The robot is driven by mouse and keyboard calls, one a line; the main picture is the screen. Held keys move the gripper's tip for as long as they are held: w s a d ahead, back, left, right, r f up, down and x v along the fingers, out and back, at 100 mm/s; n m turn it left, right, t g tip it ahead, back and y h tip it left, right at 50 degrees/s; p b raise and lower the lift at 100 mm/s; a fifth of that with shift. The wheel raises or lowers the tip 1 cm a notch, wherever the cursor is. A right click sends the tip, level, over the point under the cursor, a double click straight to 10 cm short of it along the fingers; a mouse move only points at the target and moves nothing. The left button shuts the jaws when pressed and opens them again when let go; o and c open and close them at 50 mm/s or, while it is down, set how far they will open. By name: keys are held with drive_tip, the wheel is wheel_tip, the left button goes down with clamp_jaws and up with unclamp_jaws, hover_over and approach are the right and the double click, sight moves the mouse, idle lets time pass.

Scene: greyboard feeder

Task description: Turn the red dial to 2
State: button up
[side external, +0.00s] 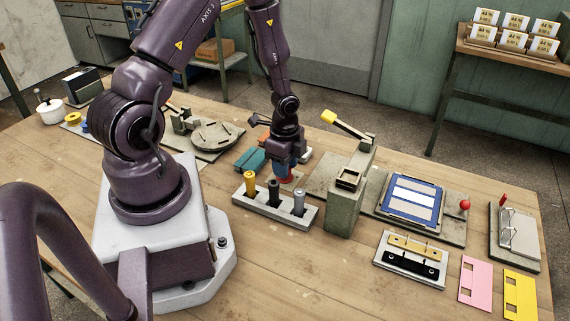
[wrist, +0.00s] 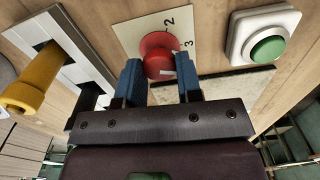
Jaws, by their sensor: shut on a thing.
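The red dial (wrist: 157,58) sits on a cream plate (wrist: 128,34) with the numbers 2 and 3 showing beside it in the wrist view. The 2 is at the upper right of the dial, and the 3 is to its right. My gripper (wrist: 160,78) has its blue fingers on either side of the dial, shut on it. In the side external view my gripper (side external: 287,170) points down over the dial (side external: 286,179), which is mostly hidden behind the fingers. I cannot tell which number the dial points to.
A block with yellow, black and grey pegs (side external: 275,213) stands just in front of my gripper. A grey post with a yellow-ended lever (side external: 350,185) stands to the right. A green button in a white housing (wrist: 266,48) is close to the dial.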

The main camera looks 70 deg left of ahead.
drive_tip(key=n, duration=0.4)
drive_tip(key=shift+n, duration=0.4)
drive_tip(key=n, duration=0.3)
drive_tip(key=shift+n, duration=0.3)
drive_tip(key=n, duration=0.3)
drive_tip(key=shift+n, duration=2.1)
drive_tip(key=o, duration=0.9)
drive_tip(key=shift+o, duration=0.2)
drive_tip(key=shift+r, duration=0.1)
wheel_tip(320, 180, up, 13)
